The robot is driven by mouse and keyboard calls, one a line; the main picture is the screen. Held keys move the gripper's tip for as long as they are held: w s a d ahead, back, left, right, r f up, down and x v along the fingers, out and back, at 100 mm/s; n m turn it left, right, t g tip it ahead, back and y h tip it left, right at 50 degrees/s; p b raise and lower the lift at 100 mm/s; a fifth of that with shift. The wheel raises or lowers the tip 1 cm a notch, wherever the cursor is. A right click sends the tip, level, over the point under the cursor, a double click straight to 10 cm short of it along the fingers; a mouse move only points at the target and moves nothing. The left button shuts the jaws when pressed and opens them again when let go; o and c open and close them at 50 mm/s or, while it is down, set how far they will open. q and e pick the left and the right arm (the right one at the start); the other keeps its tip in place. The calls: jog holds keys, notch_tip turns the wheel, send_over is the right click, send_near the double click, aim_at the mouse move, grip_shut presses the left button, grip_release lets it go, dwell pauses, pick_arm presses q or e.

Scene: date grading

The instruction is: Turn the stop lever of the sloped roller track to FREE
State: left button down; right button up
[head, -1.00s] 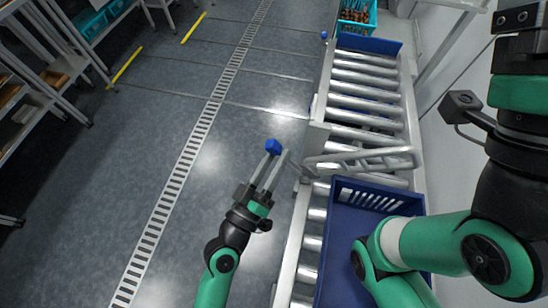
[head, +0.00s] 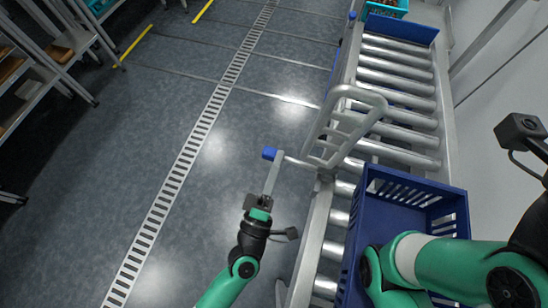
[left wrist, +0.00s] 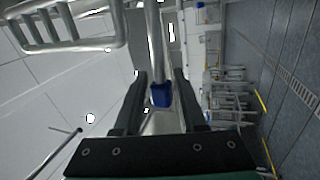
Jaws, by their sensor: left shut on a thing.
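The stop lever's blue knob (head: 269,153) stands out over the left side of the roller track (head: 398,98), on a thin rod leading to a grey barred stop gate (head: 345,122). The gate is tilted up toward the left rail. My left gripper (head: 274,170) is shut on the lever by its knob. In the left wrist view the knob (left wrist: 160,95) and rod (left wrist: 153,40) show between my fingers (left wrist: 157,105). My right arm reaches over the blue crate (head: 356,240); its gripper is hidden. No FREE marking is readable.
The blue crate sits on the rollers just before the gate. The rollers past it are clear up to a blue end plate (head: 402,28), with a teal crate (head: 386,8) beyond. Open floor lies left of the track; shelves (head: 45,55) stand far left.

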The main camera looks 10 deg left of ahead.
pick_arm(q)
jog(key=shift+f+n, duration=0.3)
jog(key=shift+n, duration=0.3)
jog(key=shift+f+y, duration=0.1)
jog(key=shift+y, duration=0.2)
jog(key=c, duration=0.8)
grip_release()
jog(key=shift+c, duration=0.2)
